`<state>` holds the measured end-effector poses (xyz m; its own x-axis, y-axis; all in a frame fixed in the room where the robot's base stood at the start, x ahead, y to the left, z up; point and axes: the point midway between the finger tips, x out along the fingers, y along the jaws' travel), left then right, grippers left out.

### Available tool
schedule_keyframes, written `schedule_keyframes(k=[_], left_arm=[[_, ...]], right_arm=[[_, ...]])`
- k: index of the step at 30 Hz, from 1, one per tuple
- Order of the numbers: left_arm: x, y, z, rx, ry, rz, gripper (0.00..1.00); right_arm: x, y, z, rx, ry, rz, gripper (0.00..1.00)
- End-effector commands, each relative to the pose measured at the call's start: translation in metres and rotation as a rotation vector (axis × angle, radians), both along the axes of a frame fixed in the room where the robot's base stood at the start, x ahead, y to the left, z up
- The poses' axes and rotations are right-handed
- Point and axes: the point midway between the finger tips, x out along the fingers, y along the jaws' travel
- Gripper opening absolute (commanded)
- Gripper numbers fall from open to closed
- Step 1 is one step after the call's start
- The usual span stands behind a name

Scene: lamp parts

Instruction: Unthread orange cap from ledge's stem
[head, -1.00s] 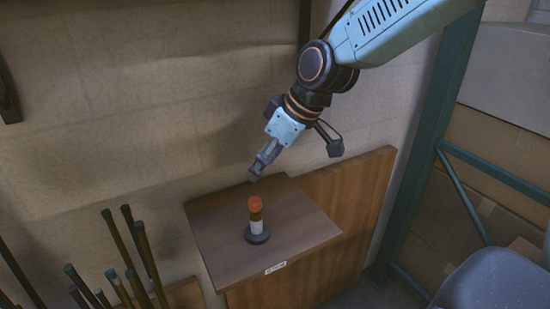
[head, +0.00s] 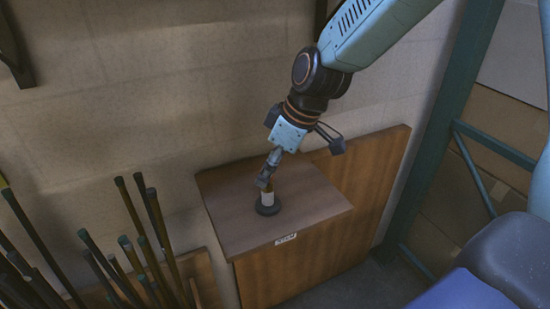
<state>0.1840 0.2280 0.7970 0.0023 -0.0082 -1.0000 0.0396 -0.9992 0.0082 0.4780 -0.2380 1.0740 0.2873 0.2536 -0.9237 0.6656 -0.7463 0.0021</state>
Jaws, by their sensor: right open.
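The stem (head: 267,198), with a white band and a brownish part above it, stands upright on a round dark base (head: 268,209) on the wooden ledge (head: 232,222). The orange cap on top of the stem is hidden behind my right gripper's fingers. My right gripper (head: 264,182) reaches down from the upper right, with its fingertips at the top of the stem. It is open. I cannot tell whether the fingers are around the cap or just in front of it. My left gripper is not in view.
Several dark rods (head: 150,240) stand upright left of the ledge. The wall (head: 150,110) is close behind it. A green metal rack post (head: 440,130) with boxes stands at the right. The ledge top around the base is clear.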

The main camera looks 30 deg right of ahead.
Motion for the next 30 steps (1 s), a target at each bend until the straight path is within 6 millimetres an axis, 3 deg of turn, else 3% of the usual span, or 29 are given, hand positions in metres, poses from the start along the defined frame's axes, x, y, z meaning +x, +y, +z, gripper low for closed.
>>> schedule_keyframes(k=[10,27,30], left_arm=[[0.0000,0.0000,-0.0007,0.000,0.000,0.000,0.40],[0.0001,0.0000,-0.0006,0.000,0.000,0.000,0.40],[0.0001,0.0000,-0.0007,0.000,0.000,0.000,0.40]], right_arm=[[0.0023,-0.0002,-0.0033,-0.001,-0.001,0.000,0.53],[0.0018,-0.0001,-0.0036,-0.001,0.001,0.000,0.05],[0.0018,-0.0001,-0.0037,0.000,0.001,-0.001,0.00]])
